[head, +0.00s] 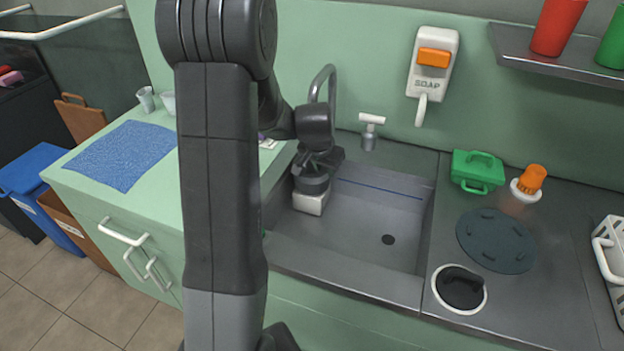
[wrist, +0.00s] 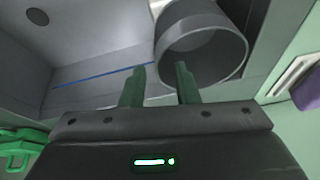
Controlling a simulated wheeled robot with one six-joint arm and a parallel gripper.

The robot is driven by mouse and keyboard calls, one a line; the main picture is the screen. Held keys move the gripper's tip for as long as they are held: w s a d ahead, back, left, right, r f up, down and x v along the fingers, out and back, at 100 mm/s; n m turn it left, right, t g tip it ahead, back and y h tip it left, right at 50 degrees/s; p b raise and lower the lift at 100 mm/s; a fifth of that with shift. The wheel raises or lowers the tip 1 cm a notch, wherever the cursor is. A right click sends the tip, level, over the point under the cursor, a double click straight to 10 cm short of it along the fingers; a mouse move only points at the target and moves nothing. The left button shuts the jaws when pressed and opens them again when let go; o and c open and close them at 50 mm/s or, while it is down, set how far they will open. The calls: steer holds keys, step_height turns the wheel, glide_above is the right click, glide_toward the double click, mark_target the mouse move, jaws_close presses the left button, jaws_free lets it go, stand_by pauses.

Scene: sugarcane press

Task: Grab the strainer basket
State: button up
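A grey, hollow, open-topped cylinder, which looks like the strainer basket, stands in the sink's back left corner in the head view (head: 314,186). Its open mouth faces me in the wrist view (wrist: 208,30). My gripper (head: 322,160) is over it in the head view. In the wrist view its two green fingers (wrist: 160,72) are apart, with a gap between them. The left finger shows outside the cylinder's near left wall and the right finger overlaps its mouth. I cannot tell whether either finger touches it.
The grey sink (head: 350,225) has a drain hole (head: 388,239); the faucet (head: 327,85) rises behind my gripper. A green box (head: 477,171), an orange-topped item (head: 532,182) and a dark round mat (head: 495,240) are on the right counter. The sink's middle is clear.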

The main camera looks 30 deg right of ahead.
mark_target(327, 181)
steer(key=shift+x, duration=2.85)
steer(key=shift+s+d, duration=0.1)
steer(key=shift+d, duration=0.1)
steer(key=shift+r, duration=0.1)
jaws_close()
